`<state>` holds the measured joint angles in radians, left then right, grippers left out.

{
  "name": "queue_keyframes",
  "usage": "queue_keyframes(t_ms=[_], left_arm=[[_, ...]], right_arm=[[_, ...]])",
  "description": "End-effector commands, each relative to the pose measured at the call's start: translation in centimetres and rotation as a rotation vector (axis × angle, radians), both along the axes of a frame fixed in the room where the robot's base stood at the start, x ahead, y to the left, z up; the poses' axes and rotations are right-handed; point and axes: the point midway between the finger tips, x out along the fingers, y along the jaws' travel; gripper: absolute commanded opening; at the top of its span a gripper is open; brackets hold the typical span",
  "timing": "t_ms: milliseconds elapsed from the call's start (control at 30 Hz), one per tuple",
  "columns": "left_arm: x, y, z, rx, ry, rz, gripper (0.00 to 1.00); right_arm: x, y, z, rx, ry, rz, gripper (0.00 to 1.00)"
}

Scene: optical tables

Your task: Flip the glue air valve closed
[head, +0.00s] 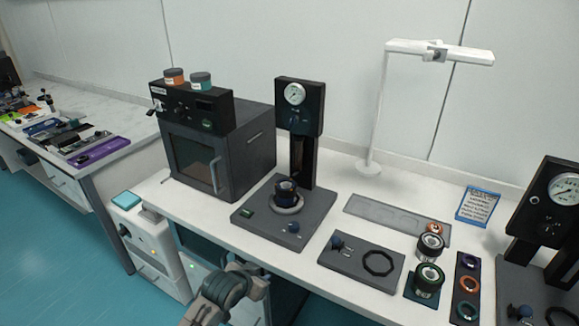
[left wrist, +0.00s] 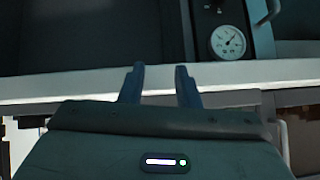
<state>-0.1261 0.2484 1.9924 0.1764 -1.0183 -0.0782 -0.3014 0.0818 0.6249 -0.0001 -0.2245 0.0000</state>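My left gripper (left wrist: 160,75) shows in the left wrist view with its two fingers apart and nothing between them. In the head view my left arm reaches in at the bottom, in front of the table edge; its fingertips are hard to make out. A round white gauge (left wrist: 228,42) sits on a dark panel beyond the fingers, to the right. In the head view a black column carries a gauge (head: 295,93) with a small dark knob or lever (head: 296,124) below it. I cannot tell which part is the glue air valve or how it is set. My right gripper is not in view.
A dark oven (head: 222,150) with two jars on top stands at the back left of the white table (head: 330,205). A second gauge station (head: 560,190) is at the right. Plates, lens cells and rings lie between. A white lamp (head: 372,130) stands behind.

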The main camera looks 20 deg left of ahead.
Motion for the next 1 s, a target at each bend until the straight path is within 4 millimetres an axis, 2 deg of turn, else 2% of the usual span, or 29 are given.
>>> queue_keyframes(t_ms=[33,100,233,367,533,600,700,833,1000], left_arm=[[0.6,-0.2,2.8,0.004,-0.039,-0.014,0.29],[2.3,-0.1,5.5,0.008,-0.097,-0.030,0.29],[5.8,0.5,8.9,0.011,-0.197,-0.049,0.29],[9.5,1.4,13.8,0.016,-0.322,-0.067,0.29],[14.4,2.8,22.3,0.026,-0.522,-0.093,0.29],[15.9,3.5,25.9,0.031,-0.601,-0.099,0.29],[17.3,4.2,29.7,0.035,-0.684,-0.106,0.29],[18.0,4.6,32.0,0.035,-0.732,-0.109,0.29],[19.6,4.5,32.4,0.034,-0.737,-0.108,0.29]], right_arm=[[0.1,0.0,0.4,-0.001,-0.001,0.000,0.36],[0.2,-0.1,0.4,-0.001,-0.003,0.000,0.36],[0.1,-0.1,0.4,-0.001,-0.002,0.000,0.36],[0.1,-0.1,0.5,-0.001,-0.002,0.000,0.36],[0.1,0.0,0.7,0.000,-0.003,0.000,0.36],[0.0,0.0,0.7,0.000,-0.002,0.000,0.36],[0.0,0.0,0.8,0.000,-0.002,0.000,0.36],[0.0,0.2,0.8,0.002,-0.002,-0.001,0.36],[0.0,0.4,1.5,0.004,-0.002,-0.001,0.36]])
